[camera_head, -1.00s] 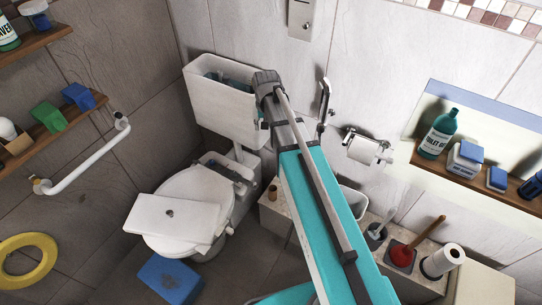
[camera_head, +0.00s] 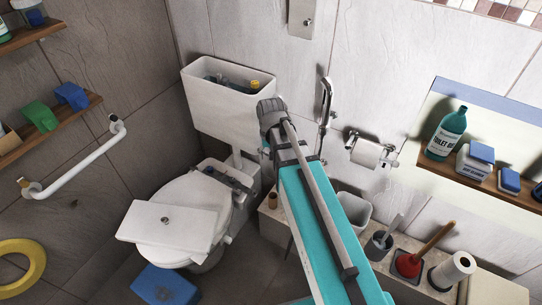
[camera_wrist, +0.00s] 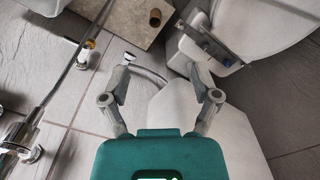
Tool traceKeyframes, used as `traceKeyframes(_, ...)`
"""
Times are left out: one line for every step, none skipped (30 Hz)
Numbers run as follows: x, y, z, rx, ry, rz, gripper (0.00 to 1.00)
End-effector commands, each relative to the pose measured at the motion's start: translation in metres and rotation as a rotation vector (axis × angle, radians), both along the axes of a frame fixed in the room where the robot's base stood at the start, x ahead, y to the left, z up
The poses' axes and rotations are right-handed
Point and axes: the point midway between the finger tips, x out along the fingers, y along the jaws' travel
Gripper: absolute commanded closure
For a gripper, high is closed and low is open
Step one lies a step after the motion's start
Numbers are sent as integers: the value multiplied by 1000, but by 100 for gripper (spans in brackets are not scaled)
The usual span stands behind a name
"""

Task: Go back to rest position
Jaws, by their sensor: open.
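My gripper (camera_wrist: 162,82) is open and empty in the wrist view, its two grey fingers spread apart. Below it in that view lies part of the toilet and the tiled floor. In the head view my teal and grey arm reaches up the middle, and its end stands in front of the wall, right of the cistern; the fingers are hidden there. The open white cistern (camera_head: 207,106) has several parts inside. Its lid (camera_head: 165,226) lies across the toilet seat (camera_head: 196,196); the toilet also shows in the wrist view (camera_wrist: 262,32).
A wall grab bar (camera_head: 78,166) and shelves are on the left. A paper holder (camera_head: 368,152) and a bottle shelf (camera_head: 475,182) are on the right. A low ledge carries a plunger (camera_head: 409,264) and a paper roll (camera_head: 453,269). A blue stool (camera_head: 165,286) stands by the toilet.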

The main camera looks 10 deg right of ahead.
Motion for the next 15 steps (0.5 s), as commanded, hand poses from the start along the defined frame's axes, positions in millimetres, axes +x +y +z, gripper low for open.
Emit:
traceKeyframes(0,0,0,0,0,0,21)
traceKeyframes(0,0,0,0,0,0,21)
traceKeyframes(0,0,0,0,0,0,21)
traceKeyframes(0,0,0,0,0,0,21)
traceKeyframes(0,0,0,0,0,0,21)
traceKeyframes(0,0,0,0,0,0,21)
traceKeyframes(0,0,0,0,0,0,21)
traceKeyframes(0,0,1,0,0,0,21)
traceKeyframes(-1,0,1,0,0,1,21)
traceKeyframes(-1,0,2,0,0,2,21)
traceKeyframes(-2,0,4,0,0,3,21)
traceKeyframes(-4,0,6,0,0,5,21)
traceKeyframes(-6,0,9,0,0,8,21)
traceKeyframes(-8,0,11,0,0,11,21)
traceKeyframes(-12,0,16,0,0,15,21)
